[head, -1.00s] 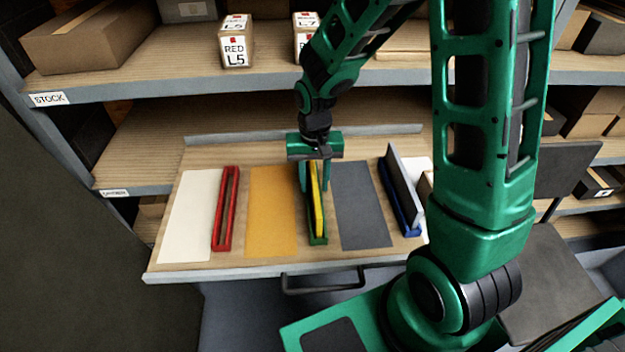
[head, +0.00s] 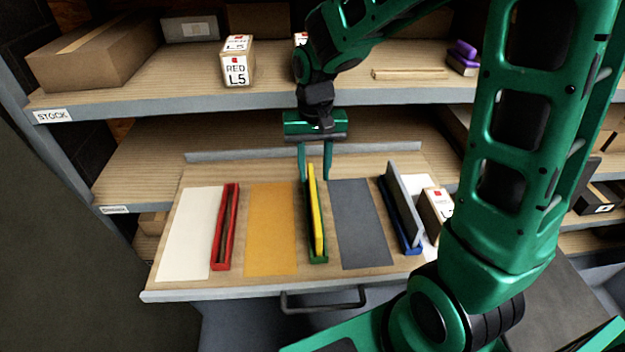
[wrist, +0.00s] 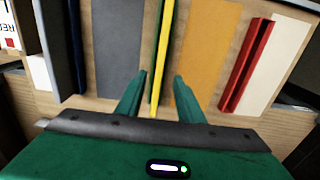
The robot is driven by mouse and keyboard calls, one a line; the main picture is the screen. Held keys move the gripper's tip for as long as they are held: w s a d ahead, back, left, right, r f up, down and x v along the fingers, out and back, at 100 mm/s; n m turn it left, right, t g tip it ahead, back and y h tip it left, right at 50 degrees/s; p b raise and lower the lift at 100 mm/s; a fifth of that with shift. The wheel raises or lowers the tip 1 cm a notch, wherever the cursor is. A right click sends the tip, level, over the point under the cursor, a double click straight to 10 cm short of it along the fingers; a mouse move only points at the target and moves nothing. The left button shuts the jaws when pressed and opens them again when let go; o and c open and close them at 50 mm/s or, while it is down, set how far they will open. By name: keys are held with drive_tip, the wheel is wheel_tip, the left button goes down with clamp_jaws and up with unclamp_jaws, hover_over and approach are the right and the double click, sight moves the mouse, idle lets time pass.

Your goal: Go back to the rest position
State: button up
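My gripper (head: 315,163) is open and empty above the back end of the green holder (head: 318,256), in the middle of the pull-out shelf. A yellow panel (head: 316,215) stands on edge in the green holder, leaning slightly. In the wrist view the yellow panel (wrist: 162,55) lies between my two fingers (wrist: 152,88), with space on both sides. The red holder (head: 226,230) at the left appears empty.
A small labelled box (head: 436,208) stands at the shelf's right.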

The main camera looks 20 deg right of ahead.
drive_tip(key=shift+r, duration=0.25)
idle(0.3)
